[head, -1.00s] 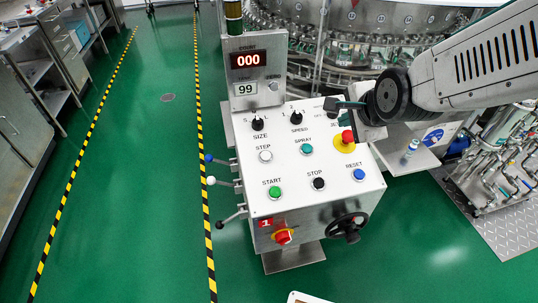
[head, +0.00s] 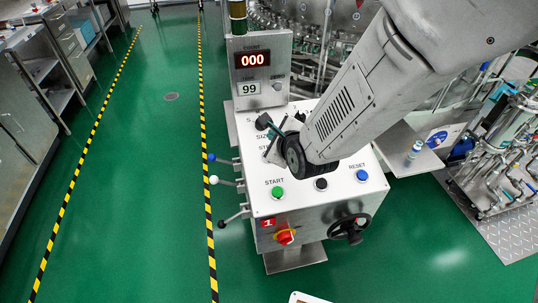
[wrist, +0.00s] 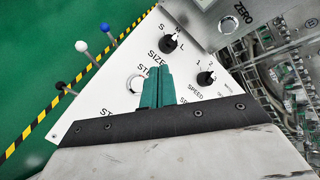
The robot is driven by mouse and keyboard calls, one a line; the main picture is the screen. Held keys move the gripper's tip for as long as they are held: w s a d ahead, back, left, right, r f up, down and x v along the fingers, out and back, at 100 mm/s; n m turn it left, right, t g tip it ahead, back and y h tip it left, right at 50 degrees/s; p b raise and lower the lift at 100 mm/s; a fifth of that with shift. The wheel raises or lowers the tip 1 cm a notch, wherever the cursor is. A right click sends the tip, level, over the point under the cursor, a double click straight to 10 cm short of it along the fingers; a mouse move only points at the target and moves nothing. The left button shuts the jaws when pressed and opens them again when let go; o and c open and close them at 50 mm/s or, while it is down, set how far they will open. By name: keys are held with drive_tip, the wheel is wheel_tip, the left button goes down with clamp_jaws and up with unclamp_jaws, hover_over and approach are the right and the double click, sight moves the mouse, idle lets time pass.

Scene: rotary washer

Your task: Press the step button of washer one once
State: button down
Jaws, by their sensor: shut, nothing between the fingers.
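Washer one's white control panel (head: 327,190) has a red "1" plate (head: 268,222) on its front. The step button is hidden behind my arm in the head view. In the wrist view, the pale step button (wrist: 133,84) shows partly, just left of my gripper's teal fingers. My gripper (wrist: 158,70) is shut and empty, over the panel between the step button and the size knob (wrist: 170,42). It also shows in the head view (head: 270,143), over the panel's left part. I cannot tell whether the fingertips touch the panel.
The green start button (head: 278,192), black stop button (head: 320,184) and blue reset button (head: 361,176) are nearby. The speed knob (wrist: 206,78) is right of the fingers. The counter display (head: 252,60) reads 000. Levers (head: 228,181) stick out left; a handwheel (head: 349,228) is in front.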

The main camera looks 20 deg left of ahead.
drive_tip(key=shift+w+a+f, duration=0.2)
drive_tip(key=shift+w+f, duration=0.1)
drive_tip(key=shift+f, duration=1.05)
drive_tip(key=shift+w+a+f, duration=0.15)
drive_tip(key=shift+w+f, duration=0.2)
drive_tip(key=shift+f, duration=0.95)
drive_tip(key=shift+w+a+f, duration=0.2)
drive_tip(key=shift+w+f, duration=0.1)
drive_tip(key=shift+f, duration=1.05)
drive_tip(key=shift+f, duration=0.1)
drive_tip(key=shift+w+f, duration=0.1)
drive_tip(key=shift+f, duration=0.2)
